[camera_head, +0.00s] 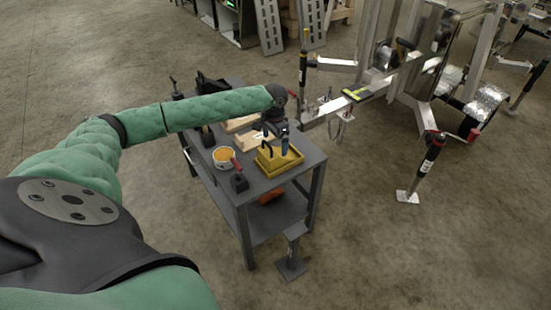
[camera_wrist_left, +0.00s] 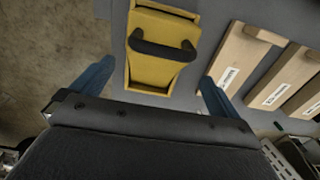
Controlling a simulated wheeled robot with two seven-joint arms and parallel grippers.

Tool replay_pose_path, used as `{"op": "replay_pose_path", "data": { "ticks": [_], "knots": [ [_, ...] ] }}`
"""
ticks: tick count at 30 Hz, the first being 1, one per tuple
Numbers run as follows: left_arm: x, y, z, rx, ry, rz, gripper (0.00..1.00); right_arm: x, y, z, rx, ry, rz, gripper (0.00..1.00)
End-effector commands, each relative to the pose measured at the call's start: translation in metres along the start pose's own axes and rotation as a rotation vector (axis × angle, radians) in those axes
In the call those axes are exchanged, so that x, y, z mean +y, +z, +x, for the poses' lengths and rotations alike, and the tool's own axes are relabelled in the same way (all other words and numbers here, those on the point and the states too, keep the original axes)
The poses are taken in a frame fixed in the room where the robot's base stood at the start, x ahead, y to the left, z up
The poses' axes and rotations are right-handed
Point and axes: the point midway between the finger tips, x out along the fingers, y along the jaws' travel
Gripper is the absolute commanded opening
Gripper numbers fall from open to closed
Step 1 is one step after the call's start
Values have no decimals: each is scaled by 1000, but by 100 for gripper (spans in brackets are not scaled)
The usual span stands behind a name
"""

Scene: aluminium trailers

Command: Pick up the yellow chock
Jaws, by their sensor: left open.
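The yellow chock (camera_head: 279,160) sits on the grey cart top near its right front corner. In the left wrist view the chock (camera_wrist_left: 158,70) shows from above, with a black handle (camera_wrist_left: 162,50) across it. My left gripper (camera_head: 274,140) is over the chock in the head view. In the left wrist view its two blue fingers (camera_wrist_left: 150,85) are spread wide, one on each side of the chock's near end, with gaps on both sides. Nothing is held. The exact height of the fingers above the chock is hard to tell. My right gripper is not in view.
The grey cart (camera_head: 312,157) also holds a tin with orange contents (camera_head: 223,157), a red-handled tool (camera_head: 237,166) and wooden blocks (camera_wrist_left: 249,58). An aluminium trailer (camera_head: 420,105) stands behind at the right. A jack stand (camera_head: 427,165) is on the floor. Open floor lies at front right.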

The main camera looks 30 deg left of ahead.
Motion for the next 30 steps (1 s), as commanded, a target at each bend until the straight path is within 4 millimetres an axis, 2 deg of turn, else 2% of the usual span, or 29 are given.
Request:
{"op": "replay_pose_path", "data": {
  "ticks": [3, 11, 18, 26, 30],
  "knots": [
    [1, 0, 12, -1, 1, 0, 100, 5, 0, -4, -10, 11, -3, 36],
    [4, 0, 30, 0, 0, 2, 100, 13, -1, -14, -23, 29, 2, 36],
    [5, 0, 63, -1, -1, 2, 100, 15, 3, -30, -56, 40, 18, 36],
    [5, 0, 68, 0, -1, 3, 100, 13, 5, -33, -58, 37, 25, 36],
    [5, 1, 68, 0, -1, 2, 74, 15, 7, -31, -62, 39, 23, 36]
  ]
}}
